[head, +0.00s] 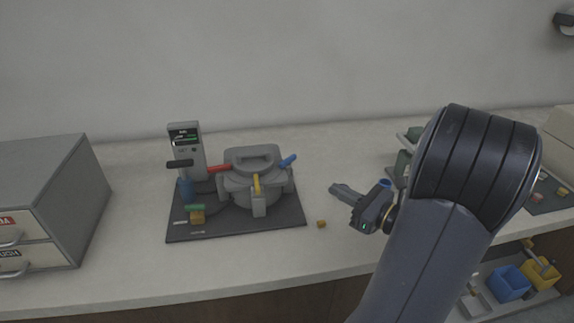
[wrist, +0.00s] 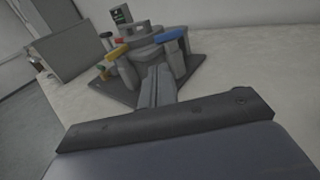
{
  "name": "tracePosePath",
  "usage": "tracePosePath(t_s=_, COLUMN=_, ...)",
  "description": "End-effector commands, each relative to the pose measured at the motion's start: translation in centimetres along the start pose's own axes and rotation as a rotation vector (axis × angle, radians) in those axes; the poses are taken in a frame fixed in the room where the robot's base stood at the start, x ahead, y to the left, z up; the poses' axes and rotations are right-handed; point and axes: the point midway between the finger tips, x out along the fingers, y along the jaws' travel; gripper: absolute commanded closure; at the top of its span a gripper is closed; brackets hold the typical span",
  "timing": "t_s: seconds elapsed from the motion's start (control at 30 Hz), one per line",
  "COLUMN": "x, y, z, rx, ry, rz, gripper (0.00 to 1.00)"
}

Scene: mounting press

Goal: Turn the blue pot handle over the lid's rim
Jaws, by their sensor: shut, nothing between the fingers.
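The blue pot handle (head: 288,160) sticks out to the upper right from the right side of the grey press pot. It also shows in the wrist view (wrist: 170,36). The grey lid (head: 252,158) sits on top of the pot (head: 259,190). My gripper (head: 336,188) is to the right of the pot, apart from it, with its fingers shut and empty, pointing left toward the pot. In the wrist view the shut fingers (wrist: 157,84) lie in front of the pot and hide part of its lower side.
A red handle (head: 219,168) and a yellow handle (head: 256,184) are also on the pot. A control column with a screen (head: 184,136) stands behind left on the dark base mat (head: 230,233). A grey drawer cabinet (head: 55,190) stands far left.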

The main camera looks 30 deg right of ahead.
Motion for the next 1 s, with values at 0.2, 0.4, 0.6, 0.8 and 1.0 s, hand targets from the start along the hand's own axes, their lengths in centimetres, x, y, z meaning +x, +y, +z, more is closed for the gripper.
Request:
tracePosePath(t_s=0.2, x=1.8, y=-0.1, z=0.1, rx=0.002, ry=-0.004, rz=-0.001, gripper=1.00)
tracePosePath(t_s=0.4, x=5.1, y=0.0, z=0.1, rx=0.003, ry=-0.003, rz=0.002, gripper=1.00)
tracePosePath(t_s=0.6, x=8.6, y=0.0, z=0.1, rx=0.002, ry=-0.003, rz=0.003, gripper=1.00)
tracePosePath(t_s=0.8, x=11.7, y=0.0, z=0.1, rx=0.002, ry=-0.002, rz=0.002, gripper=1.00)
tracePosePath(t_s=1.0, x=13.5, y=-0.1, z=0.1, rx=0.002, ry=-0.002, rz=-0.001, gripper=1.00)
